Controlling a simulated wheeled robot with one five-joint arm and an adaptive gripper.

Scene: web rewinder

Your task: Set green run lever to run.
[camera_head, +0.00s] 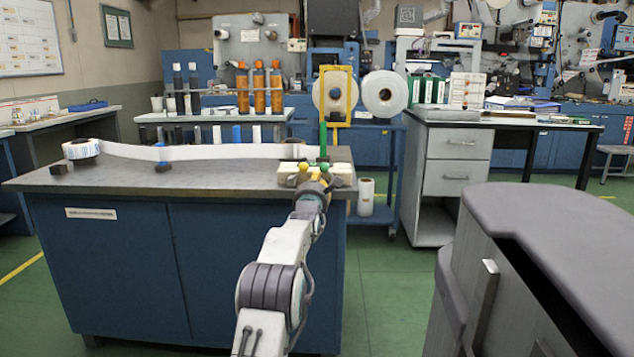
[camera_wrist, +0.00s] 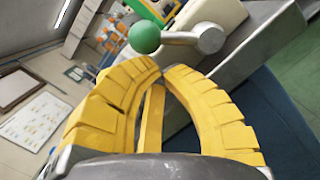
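The green run lever shows in the wrist view as a round green knob (camera_wrist: 145,38) on a short metal rod that runs right to a grey pivot (camera_wrist: 209,39) on the machine's side. My gripper (camera_wrist: 161,68) has two yellow ribbed fingers that bow apart in the middle, with their tips almost together. Nothing shows held between the tips. They point toward the rod and knob, and appear a little short of them. In the head view my gripper (camera_head: 314,179) is at the right end of the rewinder bench; my wrist partly covers this area and I cannot make out the lever clearly.
The blue bench (camera_head: 130,270) carries a white web (camera_head: 220,152) running from a roll (camera_head: 81,149) at left toward the yellow frame (camera_head: 338,95) at right. A dark grey-topped cabinet (camera_head: 560,235) stands close at front right. Green floor is open between them.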

